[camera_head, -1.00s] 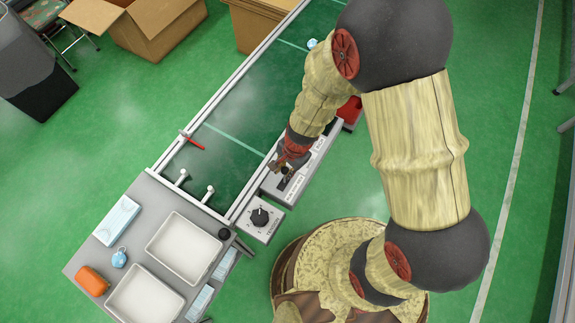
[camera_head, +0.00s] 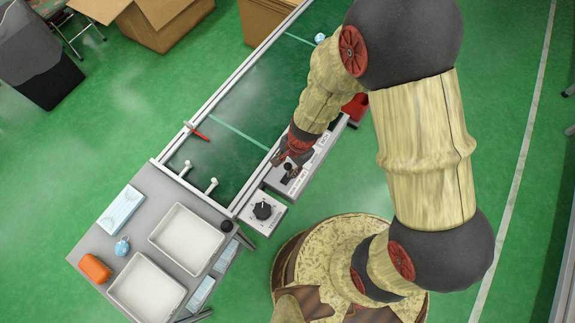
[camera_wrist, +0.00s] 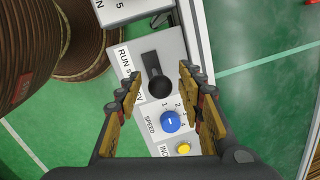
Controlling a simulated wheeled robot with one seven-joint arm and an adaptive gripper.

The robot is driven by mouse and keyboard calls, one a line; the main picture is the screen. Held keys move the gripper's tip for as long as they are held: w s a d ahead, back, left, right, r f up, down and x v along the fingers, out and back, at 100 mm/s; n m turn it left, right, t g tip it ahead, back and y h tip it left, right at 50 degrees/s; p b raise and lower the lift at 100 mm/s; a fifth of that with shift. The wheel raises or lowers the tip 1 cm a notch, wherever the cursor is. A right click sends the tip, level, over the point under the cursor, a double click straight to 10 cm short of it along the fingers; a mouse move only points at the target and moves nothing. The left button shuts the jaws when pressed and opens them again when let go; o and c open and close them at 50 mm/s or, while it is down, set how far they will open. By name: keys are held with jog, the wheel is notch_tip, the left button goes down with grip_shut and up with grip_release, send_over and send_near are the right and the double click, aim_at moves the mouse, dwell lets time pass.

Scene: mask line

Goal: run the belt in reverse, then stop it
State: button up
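In the wrist view a black lever with a round knob (camera_wrist: 160,87) stands on a pale control panel (camera_wrist: 178,55). Lettering beside it reads "RUN" above, with partly hidden letters like "REV" lower down. The knob leans toward the lower lettering; its exact setting is hard to tell. My gripper (camera_wrist: 162,97) is open, one finger on each side of the knob, with visible gaps. In the head view my gripper (camera_head: 284,156) hovers at the lever knob (camera_head: 288,166). The green belt (camera_head: 245,110) lies beside the panel.
A blue speed dial (camera_wrist: 170,121) and a yellow button (camera_wrist: 183,148) sit near the lever. A tension dial (camera_head: 262,210) stands nearby. A red object (camera_head: 200,134) and a small blue item (camera_head: 320,38) are at the belt. White trays (camera_head: 187,240) stand on the end table.

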notch_tip(320, 180, up, 12)
jog(key=d, duration=0.2)
jog(key=shift+s, duration=0.15)
dwell(0.5)
jog(key=shift+f, duration=0.1)
